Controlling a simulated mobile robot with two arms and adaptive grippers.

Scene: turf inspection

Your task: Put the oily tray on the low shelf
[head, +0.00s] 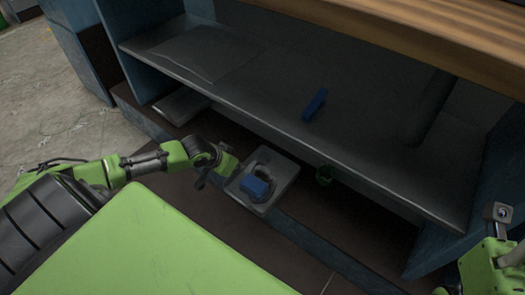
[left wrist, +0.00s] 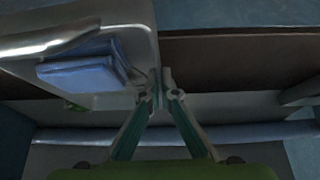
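The grey tray (head: 285,172) is in front of the shelf unit in the head view, slightly tilted. A blue block (head: 254,188) and a dark rounded item lie in it. The tray's rim (left wrist: 60,42) and the blue block (left wrist: 85,70) fill the upper left of the left wrist view. My left gripper (head: 236,177) is at the tray's left side. In the left wrist view its fingertips (left wrist: 161,88) are close together on the tray's side wall. The grey shelf board (head: 255,88) is behind the tray. Of my right arm only a part shows, at the lower right.
Blue upright panels bound the shelf at both sides. The board's left part looks free except for a flat sheet-like outline.

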